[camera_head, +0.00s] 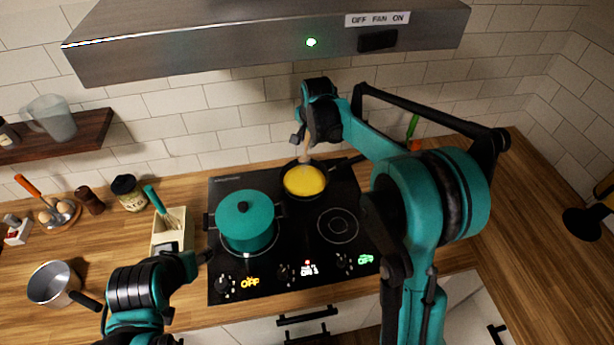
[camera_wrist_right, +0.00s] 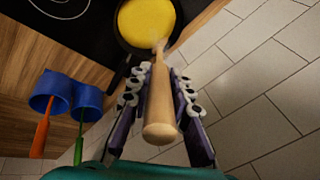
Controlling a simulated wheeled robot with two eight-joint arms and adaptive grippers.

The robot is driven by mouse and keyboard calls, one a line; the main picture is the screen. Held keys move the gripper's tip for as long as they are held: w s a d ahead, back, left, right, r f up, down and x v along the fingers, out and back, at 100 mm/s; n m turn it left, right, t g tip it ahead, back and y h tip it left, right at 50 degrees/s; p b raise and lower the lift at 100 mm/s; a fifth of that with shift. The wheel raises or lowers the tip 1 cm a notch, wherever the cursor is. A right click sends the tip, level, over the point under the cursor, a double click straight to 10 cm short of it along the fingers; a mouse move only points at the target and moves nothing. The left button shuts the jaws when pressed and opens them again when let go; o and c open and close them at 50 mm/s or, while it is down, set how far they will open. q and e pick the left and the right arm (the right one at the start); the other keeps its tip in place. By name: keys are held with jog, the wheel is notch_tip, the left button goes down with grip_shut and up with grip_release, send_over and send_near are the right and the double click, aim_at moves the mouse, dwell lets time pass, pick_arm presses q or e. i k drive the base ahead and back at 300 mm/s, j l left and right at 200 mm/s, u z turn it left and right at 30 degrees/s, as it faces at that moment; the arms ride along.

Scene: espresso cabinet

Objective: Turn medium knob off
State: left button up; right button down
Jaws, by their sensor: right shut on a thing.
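Three knobs sit along the front of the black cooktop (camera_head: 338,193). The left knob (camera_head: 222,285) has an orange OFF beside it. The middle knob (camera_head: 284,272) has a lit white ON reading with a red mark. The right knob (camera_head: 342,260) has a green OFF. My right gripper (camera_head: 299,140) is shut on a wooden utensil (camera_wrist_right: 160,105), whose lower end reaches the black pan (camera_head: 325,167) with yellow food (camera_head: 305,181). My left gripper (camera_head: 204,257) is beside the cooktop's left edge, apart from the knobs; its opening cannot be made out.
A teal pot (camera_head: 245,222) stands on the cooktop's left, behind the left knob. A utensil box (camera_head: 172,238) is near my left gripper, and a small saucepan (camera_head: 55,284) stands at far left. The range hood (camera_head: 265,40) hangs above. Blue cups (camera_wrist_right: 50,92) stand right of the cooktop.

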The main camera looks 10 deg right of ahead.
aim_at(282, 274)
jog(key=k, duration=1)
